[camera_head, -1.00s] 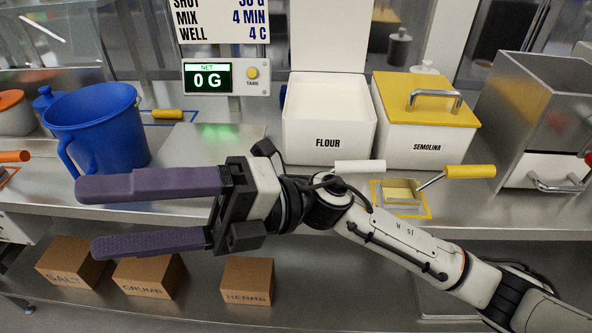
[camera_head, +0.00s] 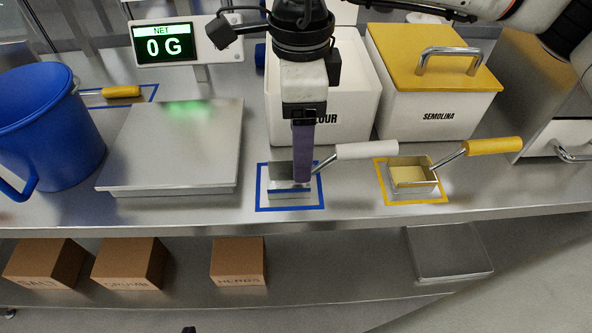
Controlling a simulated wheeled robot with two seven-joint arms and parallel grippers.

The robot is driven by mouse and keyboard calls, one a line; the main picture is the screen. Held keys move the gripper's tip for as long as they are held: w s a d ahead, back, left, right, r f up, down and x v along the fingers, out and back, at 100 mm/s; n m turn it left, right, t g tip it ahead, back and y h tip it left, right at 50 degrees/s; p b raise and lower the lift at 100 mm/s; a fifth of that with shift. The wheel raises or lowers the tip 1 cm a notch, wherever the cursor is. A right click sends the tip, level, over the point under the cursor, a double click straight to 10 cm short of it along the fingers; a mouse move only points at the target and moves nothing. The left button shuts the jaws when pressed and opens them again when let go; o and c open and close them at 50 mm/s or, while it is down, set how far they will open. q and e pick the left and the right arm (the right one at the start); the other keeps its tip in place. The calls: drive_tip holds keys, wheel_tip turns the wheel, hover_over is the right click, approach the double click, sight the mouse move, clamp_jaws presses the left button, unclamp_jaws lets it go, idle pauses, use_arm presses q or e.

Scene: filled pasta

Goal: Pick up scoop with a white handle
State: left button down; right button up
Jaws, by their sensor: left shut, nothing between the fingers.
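The scoop with the white handle (camera_head: 367,150) sits in a blue-outlined square on the steel counter. Its metal bowl (camera_head: 280,184) is on the left and its handle points right and slightly up. My left gripper (camera_head: 302,178) points straight down over the right part of the bowl, left of the handle. Its purple fingers overlap in this view; they are shut and empty. They hide part of the bowl, and I cannot tell whether the tips touch it. My right gripper is not in view.
A yellow-handled scoop (camera_head: 493,146) lies just right in a yellow outline. The flour bin (camera_head: 358,112) and semolina bin (camera_head: 437,117) stand behind. A scale (camera_head: 175,150) and blue bucket (camera_head: 45,130) are left. Boxes sit on the lower shelf. The counter's front strip is clear.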

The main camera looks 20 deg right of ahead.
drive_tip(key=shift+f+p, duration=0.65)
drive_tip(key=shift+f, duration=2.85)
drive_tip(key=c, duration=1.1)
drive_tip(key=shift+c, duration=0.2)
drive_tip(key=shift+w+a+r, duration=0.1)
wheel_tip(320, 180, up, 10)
drive_tip(key=b, duration=0.1)
